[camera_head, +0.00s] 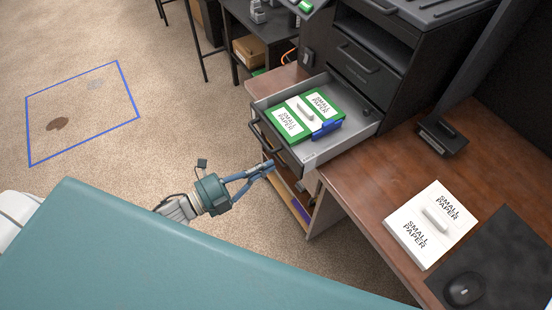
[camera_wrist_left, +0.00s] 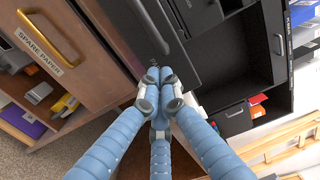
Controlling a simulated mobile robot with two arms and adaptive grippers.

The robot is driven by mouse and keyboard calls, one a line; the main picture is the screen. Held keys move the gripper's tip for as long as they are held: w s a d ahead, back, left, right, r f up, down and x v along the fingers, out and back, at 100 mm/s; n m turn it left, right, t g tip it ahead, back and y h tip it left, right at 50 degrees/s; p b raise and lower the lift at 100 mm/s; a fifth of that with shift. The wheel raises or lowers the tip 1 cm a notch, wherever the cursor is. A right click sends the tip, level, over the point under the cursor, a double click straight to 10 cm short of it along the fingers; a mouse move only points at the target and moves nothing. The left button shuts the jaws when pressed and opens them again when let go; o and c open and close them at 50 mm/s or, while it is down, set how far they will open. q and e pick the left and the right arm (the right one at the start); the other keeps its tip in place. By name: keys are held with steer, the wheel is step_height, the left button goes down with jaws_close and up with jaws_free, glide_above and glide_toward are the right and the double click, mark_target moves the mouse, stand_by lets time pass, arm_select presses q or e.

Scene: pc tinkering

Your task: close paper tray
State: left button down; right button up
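The paper tray (camera_head: 350,144) is a grey drawer pulled out from the dark printer on the wooden desk in the head view. A green and white pack labelled SMALL PAPER (camera_head: 289,122) lies in it, with a blue piece (camera_head: 326,129) at its near right side. The tray's dark front handle (camera_head: 266,142) faces left. My left gripper (camera_head: 270,167) is below and in front of the tray front, apart from the handle. In the left wrist view its blue fingers (camera_wrist_left: 159,82) meet at the tips, with nothing visible between them. My right gripper is not in view.
A white SMALL PAPER stack (camera_head: 425,226) and a black mouse (camera_head: 464,289) are on the desk at right. A closed drawer (camera_head: 363,66) is above the tray. A SPARE PAPER drawer (camera_wrist_left: 85,45) shows in the left wrist view. Carpet left of the desk is open.

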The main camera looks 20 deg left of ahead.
mark_target(285, 157)
arm_select(q)
steer(key=x, duration=0.3)
steer(key=shift+w+d, duration=0.2)
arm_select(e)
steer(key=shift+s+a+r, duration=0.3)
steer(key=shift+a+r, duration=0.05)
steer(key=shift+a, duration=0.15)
